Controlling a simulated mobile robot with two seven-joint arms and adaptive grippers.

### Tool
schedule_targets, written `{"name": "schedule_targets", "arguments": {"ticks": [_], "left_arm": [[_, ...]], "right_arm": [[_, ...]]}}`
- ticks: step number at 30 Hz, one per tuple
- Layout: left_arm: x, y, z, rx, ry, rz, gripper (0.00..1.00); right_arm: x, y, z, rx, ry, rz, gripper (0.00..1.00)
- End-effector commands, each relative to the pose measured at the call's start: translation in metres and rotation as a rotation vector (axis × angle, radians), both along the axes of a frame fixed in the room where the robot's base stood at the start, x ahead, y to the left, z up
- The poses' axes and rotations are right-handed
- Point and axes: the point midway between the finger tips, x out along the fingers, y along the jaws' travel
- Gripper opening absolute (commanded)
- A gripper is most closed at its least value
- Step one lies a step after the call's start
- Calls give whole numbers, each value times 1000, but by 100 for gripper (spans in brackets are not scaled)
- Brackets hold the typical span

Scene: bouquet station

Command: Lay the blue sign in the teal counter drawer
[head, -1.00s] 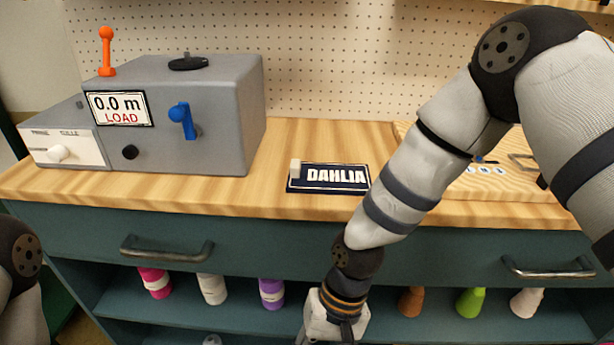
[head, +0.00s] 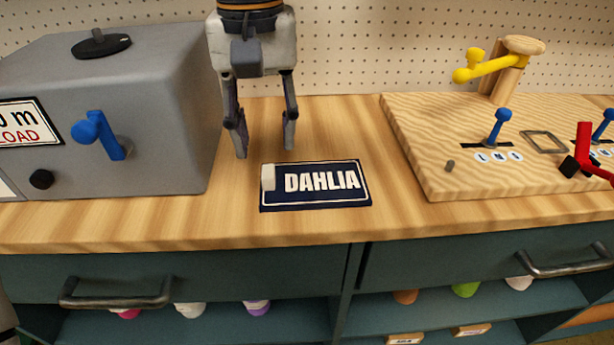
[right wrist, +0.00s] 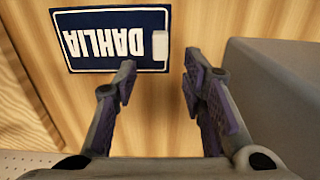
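The blue sign (head: 315,195), dark navy with white "DAHLIA" lettering and a pale block at its left end, lies flat on the wooden counter. It also shows, upside down, in the right wrist view (right wrist: 112,62). My right gripper (head: 264,148) points down just behind the sign's left part, fingers open and empty. In the right wrist view the open fingers (right wrist: 159,78) are near the pale block end. The teal drawer fronts (head: 200,268) with metal handles (head: 115,292) are below the counter and look shut. My left gripper is out of view.
A grey machine (head: 120,120) with a blue lever stands left of my right gripper. A wooden board (head: 440,150) with levers and a yellow hook is at right. A pegboard (head: 350,50) stands behind. The counter around the sign is clear.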

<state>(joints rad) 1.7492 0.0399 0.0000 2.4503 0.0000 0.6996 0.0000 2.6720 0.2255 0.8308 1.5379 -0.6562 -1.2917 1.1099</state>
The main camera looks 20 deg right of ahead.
Motion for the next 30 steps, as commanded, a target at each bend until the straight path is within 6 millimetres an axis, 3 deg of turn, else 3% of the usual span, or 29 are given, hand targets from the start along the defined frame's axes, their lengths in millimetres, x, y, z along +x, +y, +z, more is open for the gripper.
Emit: {"name": "schedule_targets", "arguments": {"ticks": [8, 16, 21, 30], "left_arm": [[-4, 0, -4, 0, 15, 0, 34], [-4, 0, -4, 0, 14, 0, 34], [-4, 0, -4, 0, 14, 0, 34], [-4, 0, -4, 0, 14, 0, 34]], "right_arm": [[-4, 1, -49, 2, 4, 2, 38], [-3, 1, -53, 1, -2, 2, 38], [-3, 1, -53, 1, -2, 2, 2], [-3, 1, -53, 2, -2, 2, 0]]}}
